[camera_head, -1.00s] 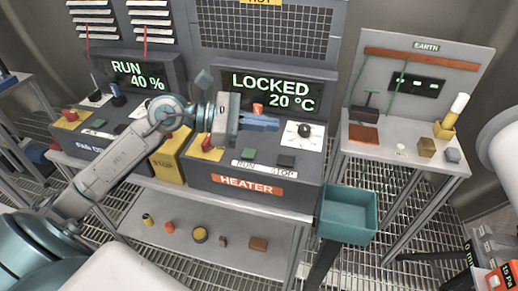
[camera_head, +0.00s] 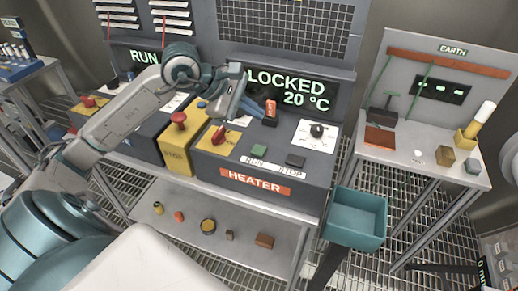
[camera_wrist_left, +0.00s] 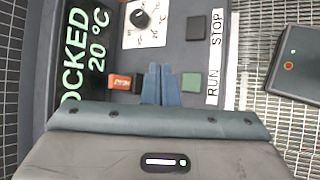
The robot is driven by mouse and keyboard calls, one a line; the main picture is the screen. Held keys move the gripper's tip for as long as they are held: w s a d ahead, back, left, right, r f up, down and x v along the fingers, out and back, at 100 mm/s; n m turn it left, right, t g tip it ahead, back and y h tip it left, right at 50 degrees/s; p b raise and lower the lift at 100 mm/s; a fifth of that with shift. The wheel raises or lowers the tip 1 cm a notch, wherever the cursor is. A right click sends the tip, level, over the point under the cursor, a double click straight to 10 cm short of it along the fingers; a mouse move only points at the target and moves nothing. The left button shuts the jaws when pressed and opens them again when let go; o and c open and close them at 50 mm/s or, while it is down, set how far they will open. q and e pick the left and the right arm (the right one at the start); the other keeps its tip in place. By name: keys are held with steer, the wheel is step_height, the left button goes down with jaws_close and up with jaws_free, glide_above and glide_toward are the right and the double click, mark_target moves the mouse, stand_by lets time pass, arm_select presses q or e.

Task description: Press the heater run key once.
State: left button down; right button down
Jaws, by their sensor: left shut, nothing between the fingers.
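The heater box carries an orange HEATER label (camera_head: 255,181). Its run key is a small green square (camera_head: 259,151) on the top, above the RUN lettering; it also shows in the left wrist view (camera_wrist_left: 191,83). The dark stop key (camera_head: 295,160) sits to its right. The heater display (camera_head: 283,91) reads LOCKED, 20 °C. My left gripper (camera_head: 254,108) is shut and empty, its blue fingers beside the orange-topped switch (camera_head: 270,107). In the left wrist view the fingers (camera_wrist_left: 161,72) lie between that switch and the green key. Contact cannot be told. My right gripper is not in view.
A white-plated dial (camera_head: 317,130) stands right of the switch. A red knob (camera_head: 219,133) on a yellow plate and a red stop button (camera_head: 178,118) stand left. A teal bin (camera_head: 359,219) hangs at the front right.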

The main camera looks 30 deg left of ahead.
arm_select(q)
steer(key=b, duration=0.5)
glide_toward(267, 147)
steer(key=x, duration=0.4)
steer(key=shift+w+d+r, duration=0.2)
steer(key=shift+d+r, duration=0.05)
steer(key=shift+d, duration=0.05)
steer(key=shift+f+b, duration=0.3)
steer(key=shift+b, duration=0.2)
steer(key=shift+r, duration=0.1)
stand_by(0.7)
steer(key=shift+f+b, duration=0.45)
steer(key=shift+b, duration=0.3)
